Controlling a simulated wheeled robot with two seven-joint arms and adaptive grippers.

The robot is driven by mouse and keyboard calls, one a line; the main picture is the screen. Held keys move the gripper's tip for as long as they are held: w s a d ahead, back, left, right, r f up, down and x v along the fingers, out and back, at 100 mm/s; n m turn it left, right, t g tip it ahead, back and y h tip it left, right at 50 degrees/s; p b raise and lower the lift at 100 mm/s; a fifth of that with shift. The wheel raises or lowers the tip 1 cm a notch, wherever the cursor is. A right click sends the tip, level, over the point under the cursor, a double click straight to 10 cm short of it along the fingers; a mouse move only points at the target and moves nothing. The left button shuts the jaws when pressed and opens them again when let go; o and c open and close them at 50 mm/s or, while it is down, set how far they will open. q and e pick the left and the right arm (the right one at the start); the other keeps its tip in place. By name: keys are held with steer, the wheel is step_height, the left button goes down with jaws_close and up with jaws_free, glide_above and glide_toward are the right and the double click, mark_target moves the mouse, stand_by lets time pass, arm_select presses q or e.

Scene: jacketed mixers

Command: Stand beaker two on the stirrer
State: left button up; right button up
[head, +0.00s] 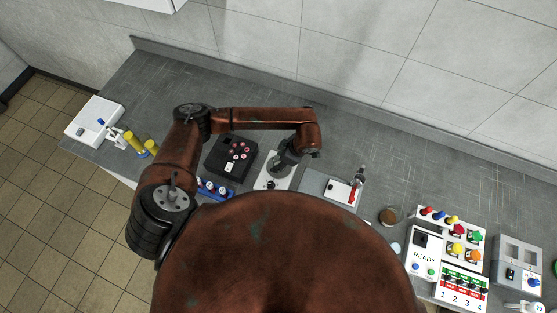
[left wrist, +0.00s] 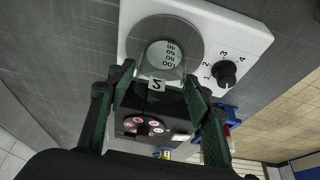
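The stirrer (head: 264,183) is a white plate on the bench under my left gripper. In the left wrist view the stirrer (left wrist: 240,38) shows a grey round top and a black knob with numbers. Beaker two (left wrist: 165,62) is clear glass with printed graduations and a 2 label. It is between the two fingers of my left gripper (left wrist: 158,82), which look closed against its sides. It overlaps the stirrer's round top in that view; I cannot tell whether its base touches. In the head view my left gripper (head: 284,164) hides the beaker. My right gripper is out of view.
A black box (head: 222,162) with red buttons is left of the stirrer, with a blue rack (head: 226,194) in front. A white plate (head: 318,183) with a red-marked part is at right. A READY panel (head: 424,249) stands farther right. Bare bench lies behind.

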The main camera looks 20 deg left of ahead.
arm_select(q)
steer(key=shift+o, duration=0.8)
steer(key=shift+r, duration=0.15)
steer(key=shift+w+d+r, duration=0.1)
steer(key=shift+d+r, duration=0.05)
steer(key=shift+r, duration=0.1)
steer(key=b+v, duration=0.3)
steer(key=v, duration=0.8)
steer(key=shift+r, duration=0.25)
